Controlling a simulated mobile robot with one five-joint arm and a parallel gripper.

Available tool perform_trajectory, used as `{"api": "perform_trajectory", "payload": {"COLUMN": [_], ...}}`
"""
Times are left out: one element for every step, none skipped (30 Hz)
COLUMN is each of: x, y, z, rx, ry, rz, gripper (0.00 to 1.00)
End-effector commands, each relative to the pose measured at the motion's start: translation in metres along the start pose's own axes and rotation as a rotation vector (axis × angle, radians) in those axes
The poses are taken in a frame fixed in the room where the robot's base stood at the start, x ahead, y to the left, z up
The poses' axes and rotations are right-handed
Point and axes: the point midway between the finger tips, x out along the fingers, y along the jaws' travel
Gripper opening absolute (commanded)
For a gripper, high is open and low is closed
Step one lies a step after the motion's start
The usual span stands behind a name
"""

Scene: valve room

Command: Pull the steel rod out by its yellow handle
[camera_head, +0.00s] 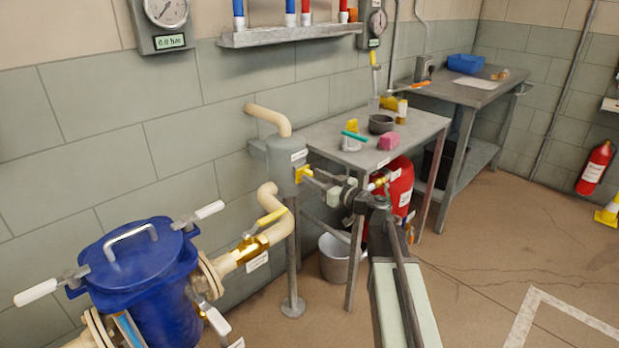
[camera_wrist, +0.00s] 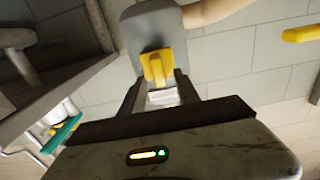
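The yellow handle (camera_head: 303,174) sits on the side of a grey upright cylinder (camera_head: 283,165). In the wrist view, the handle (camera_wrist: 158,67) is a yellow block in front of the grey housing. I cannot make out the steel rod itself. My gripper (camera_head: 314,181) reaches in from the right, its tips close to the handle. In the wrist view, my gripper (camera_wrist: 159,78) has its two dark fingers apart, one on each side of the handle's near end. I cannot tell whether they touch it. A white label (camera_wrist: 163,97) shows between the fingers.
A metal bench (camera_head: 410,130) with a pink block, a dark bowl and a teal item stands right of the cylinder. A beige pipe with a yellow lever (camera_head: 272,216) and a blue lidded vessel (camera_head: 140,265) are at left. A bucket (camera_head: 338,258) stands below.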

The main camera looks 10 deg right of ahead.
Motion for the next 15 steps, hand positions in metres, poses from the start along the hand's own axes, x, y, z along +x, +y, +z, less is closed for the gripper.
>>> {"api": "perform_trajectory", "payload": {"x": [0.0093,0.0122,0.0147,0.0156,0.0161,0.0159,0.0157,0.0156,0.0155,0.0155,0.0155,0.0155,0.0155,0.0155,0.0155], "y": [0.0005,0.0002,0.0,-0.0001,-0.0003,-0.0005,-0.0007,-0.0008,-0.0009,-0.001,-0.001,-0.0011,-0.0011,-0.0012,-0.0013], "z": [0.0001,0.0001,0.0001,0.0001,0.0001,0.0001,0.0002,0.0002,0.0002,0.0002,0.0002,0.0002,0.0002,0.0002,0.0002], "rx": [0.0,0.0,0.0,0.0,0.0,0.0,0.0,0.0,0.0,0.0,0.0,0.0,0.0,0.0,0.0], "ry": [0.0,0.0,0.0,0.0,0.0,0.0,0.0,0.0,0.0,0.0,0.0,0.0,0.0,0.0,0.0], "rz": [-0.003,-0.003,-0.002,-0.001,-0.001,-0.001,-0.001,-0.001,-0.001,-0.001,-0.001,-0.001,-0.002,-0.002,-0.002], "gripper": [0.38,0.38,0.38,0.38,0.38,0.38,0.38,0.38,0.38,0.38,0.3,0.19,0.1,0.02,0.0]}}
